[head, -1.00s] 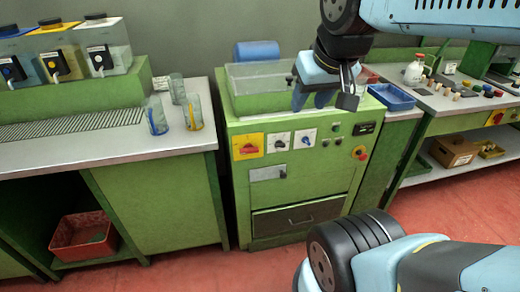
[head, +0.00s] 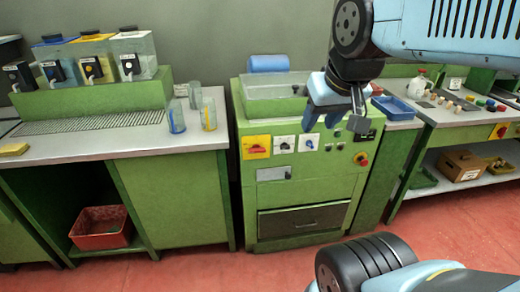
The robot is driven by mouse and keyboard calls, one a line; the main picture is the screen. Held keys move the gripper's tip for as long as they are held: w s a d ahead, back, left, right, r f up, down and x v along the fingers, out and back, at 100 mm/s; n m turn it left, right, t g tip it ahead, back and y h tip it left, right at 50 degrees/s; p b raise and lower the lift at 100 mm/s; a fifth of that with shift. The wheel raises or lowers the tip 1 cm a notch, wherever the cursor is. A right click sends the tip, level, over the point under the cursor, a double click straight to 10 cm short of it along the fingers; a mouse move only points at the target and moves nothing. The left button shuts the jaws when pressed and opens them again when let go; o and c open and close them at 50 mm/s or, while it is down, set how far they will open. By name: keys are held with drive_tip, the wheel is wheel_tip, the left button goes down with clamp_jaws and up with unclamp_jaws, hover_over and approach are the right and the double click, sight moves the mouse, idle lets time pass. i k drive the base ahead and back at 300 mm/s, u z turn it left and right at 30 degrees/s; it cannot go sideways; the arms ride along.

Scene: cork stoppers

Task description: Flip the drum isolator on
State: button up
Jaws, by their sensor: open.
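The green cabinet (head: 250,190) stands in the middle of the head view. Its front panel has a red rotary handle (head: 257,148) on a yellow plate, at the left of a row. The handle appears roughly horizontal. Beside it are a white plate with a dark knob (head: 284,144) and a white plate with a blue knob (head: 309,143). Labels are too small to read, so I cannot tell for certain which is the drum isolator. My gripper (head: 336,119) is open and empty, in front of the cabinet's upper right, right of these switches and apparently apart from them.
A clear-walled tank (head: 270,88) tops the cabinet. A red stop button (head: 361,159) and small buttons sit right on the panel. Glasses (head: 208,114) stand on the left bench, a blue tray (head: 392,108) on the right. The red floor (head: 200,268) in front is clear.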

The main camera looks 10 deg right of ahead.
sight(256, 148)
drive_tip(key=u, duration=0.1)
drive_tip(key=i, duration=0.6)
drive_tip(key=z, duration=1.4)
drive_tip(key=k, duration=0.25)
drive_tip(key=u, duration=1.65)
